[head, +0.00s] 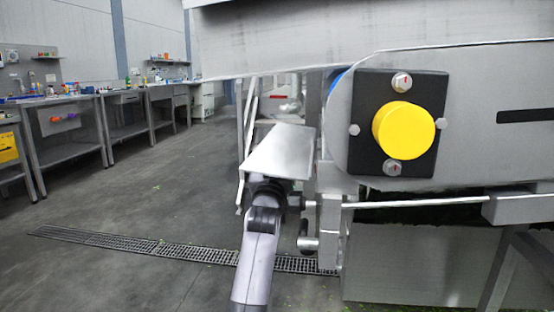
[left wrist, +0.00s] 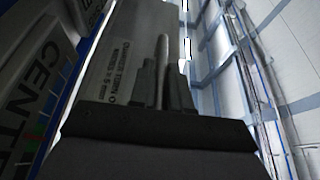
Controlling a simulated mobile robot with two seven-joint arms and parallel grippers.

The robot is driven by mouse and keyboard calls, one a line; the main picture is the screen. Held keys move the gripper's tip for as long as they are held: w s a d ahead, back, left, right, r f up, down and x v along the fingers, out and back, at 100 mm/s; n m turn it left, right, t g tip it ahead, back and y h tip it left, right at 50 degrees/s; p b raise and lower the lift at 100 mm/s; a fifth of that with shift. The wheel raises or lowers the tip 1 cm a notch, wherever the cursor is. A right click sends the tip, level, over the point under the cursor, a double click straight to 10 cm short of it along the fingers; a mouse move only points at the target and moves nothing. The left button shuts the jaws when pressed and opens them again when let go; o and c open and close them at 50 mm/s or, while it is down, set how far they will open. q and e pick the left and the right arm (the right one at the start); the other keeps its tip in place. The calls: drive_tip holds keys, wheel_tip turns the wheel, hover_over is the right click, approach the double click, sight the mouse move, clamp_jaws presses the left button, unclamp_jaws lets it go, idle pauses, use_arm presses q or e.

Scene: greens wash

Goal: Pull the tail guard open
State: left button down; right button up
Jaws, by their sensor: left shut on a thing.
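The tail guard (head: 282,152) looks to be the flat grey metal panel at the end of the machine in the head view. A grey panel with printed lettering (left wrist: 108,60) fills the left wrist view's middle, probably the same guard. My left gripper (left wrist: 164,78) is shut on a slim upright metal bar, the handle (left wrist: 162,50), in front of that panel. In the head view my left arm rises from the bottom to the panel, and the fingers are hidden there. My right gripper is not in view.
The machine's side has a yellow round knob (head: 403,130) on a black plate (head: 372,92). A thin rail (head: 430,202) runs below it. A floor drain grate (head: 190,250) crosses the floor. Workbenches (head: 120,125) stand far left; the floor between is clear.

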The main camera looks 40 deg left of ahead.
use_arm(q)
drive_tip(key=shift+f, duration=0.1)
drive_tip(key=c, duration=1.2)
unclamp_jaws()
drive_tip(key=shift+o, duration=0.2)
drive_tip(key=p+v, duration=0.1)
drive_tip(key=v, duration=0.6)
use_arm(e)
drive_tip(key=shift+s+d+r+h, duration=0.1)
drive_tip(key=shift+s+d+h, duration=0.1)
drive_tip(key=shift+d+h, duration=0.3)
use_arm(q)
drive_tip(key=shift+d, duration=0.1)
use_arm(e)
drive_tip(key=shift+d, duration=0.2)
